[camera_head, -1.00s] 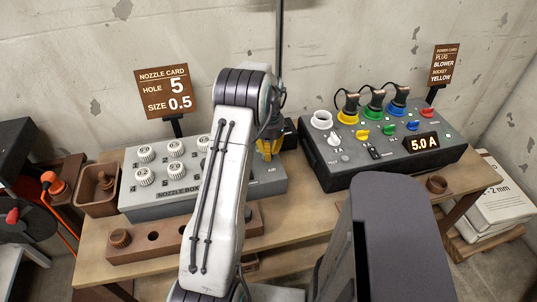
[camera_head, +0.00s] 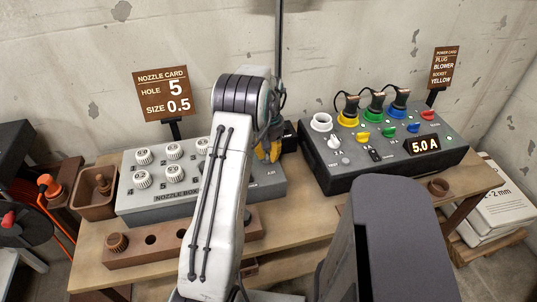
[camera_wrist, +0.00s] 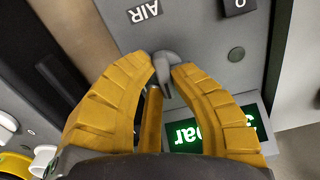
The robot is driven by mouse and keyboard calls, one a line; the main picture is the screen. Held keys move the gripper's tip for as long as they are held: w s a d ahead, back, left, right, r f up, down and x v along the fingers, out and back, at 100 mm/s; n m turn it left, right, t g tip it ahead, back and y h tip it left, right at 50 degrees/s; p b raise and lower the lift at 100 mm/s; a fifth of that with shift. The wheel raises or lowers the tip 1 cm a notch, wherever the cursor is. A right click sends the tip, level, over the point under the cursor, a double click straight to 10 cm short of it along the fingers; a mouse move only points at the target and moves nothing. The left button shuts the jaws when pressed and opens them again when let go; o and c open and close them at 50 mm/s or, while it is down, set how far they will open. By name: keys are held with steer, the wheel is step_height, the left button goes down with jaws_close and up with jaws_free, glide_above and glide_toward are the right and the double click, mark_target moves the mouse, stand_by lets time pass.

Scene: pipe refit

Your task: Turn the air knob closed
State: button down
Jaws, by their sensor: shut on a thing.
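The air knob (camera_wrist: 165,68) is a small grey lever on the grey nozzle box, beside the upside-down AIR label. My gripper (camera_wrist: 165,65) has its yellow fingertips closed on the knob from both sides in the wrist view. In the head view my gripper (camera_head: 269,153) is at the right end of the nozzle box (camera_head: 170,207), where it hides the knob. A green lit display (camera_wrist: 187,134) reading "bar" lies close by, partly covered by a finger.
The power box (camera_head: 345,180) with coloured plugs and a 5.0 A display stands to the right. White numbered nozzles (camera_head: 143,180) sit on the nozzle box. The nozzle card (camera_head: 165,93) stands behind it. A brown bin (camera_head: 95,207) is at the left.

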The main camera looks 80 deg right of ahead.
mark_target(268, 154)
steer(key=shift+f+n, duration=0.1)
steer(key=shift+n, duration=0.3)
steer(key=c, duration=1.1)
jaws_free()
step_height(268, 154, up, 12)
stand_by(0.8)
